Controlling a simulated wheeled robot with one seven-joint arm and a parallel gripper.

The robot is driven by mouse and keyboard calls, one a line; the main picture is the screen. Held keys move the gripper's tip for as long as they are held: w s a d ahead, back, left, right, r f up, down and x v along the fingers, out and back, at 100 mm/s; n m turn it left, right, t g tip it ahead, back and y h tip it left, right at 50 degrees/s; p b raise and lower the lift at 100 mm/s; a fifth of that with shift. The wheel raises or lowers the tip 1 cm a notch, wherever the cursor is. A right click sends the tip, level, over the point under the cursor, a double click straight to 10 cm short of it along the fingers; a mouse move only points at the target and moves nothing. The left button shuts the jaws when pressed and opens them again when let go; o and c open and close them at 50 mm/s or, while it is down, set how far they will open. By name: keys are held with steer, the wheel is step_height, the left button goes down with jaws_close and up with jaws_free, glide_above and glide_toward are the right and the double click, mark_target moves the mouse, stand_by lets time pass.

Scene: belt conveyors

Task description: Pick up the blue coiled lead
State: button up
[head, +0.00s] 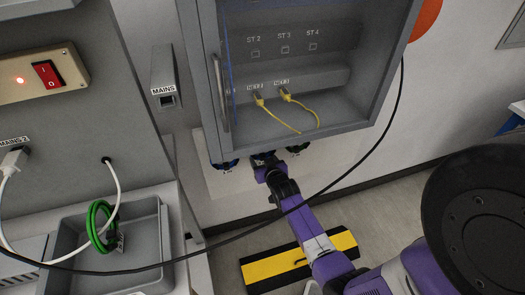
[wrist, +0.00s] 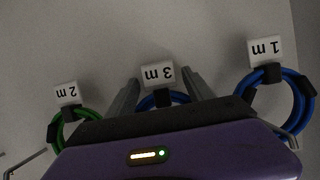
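Three coiled leads hang on the wall under the cabinet. In the wrist view, where the labels read upside down, a blue coil (wrist: 160,99) tagged "3 m" (wrist: 158,75) is in the middle, mostly hidden behind my gripper body. Another blue coil (wrist: 306,95) tagged "1 m" (wrist: 265,51) is at the right, and a green coil (wrist: 56,130) tagged "2 m" is at the left. My gripper (wrist: 160,90) is open, with one finger on each side of the middle coil; contact cannot be told. In the head view my gripper (head: 262,160) is just under the cabinet, and a blue coil (head: 225,164) shows left of it.
The grey cabinet (head: 350,118) with yellow leads (head: 275,112) overhangs the coils. A black cable (head: 352,166) sweeps across in front of my arm. A grey tray (head: 145,245) at the left holds a green coil (head: 94,225). A yellow-black block (head: 275,266) lies on the floor.

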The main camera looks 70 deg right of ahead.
jaws_close()
steer(key=shift+r, duration=0.1)
